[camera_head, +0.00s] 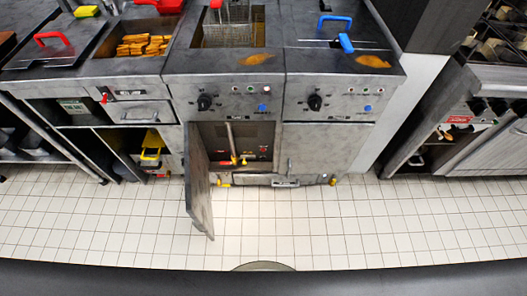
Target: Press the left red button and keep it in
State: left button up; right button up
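Two fryer units stand side by side, and neither of my grippers shows in the head view. The right fryer's panel (335,103) has a similar knob (314,102) and blue button (367,107). The left fryer's cabinet door (198,180) stands open. Inside, a small red spot (263,148) shows on the dark back, near red and yellow valve handles (233,159). Which of these is the left red button, and whether it is pressed, I cannot tell.
The open door juts out over the white tiled floor (330,220), which is otherwise clear. A fry bin (144,46) and a lidded unit with a red handle (52,39) stand left. Another counter (489,110) stands right. A wire basket (227,33) sits in the left fryer.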

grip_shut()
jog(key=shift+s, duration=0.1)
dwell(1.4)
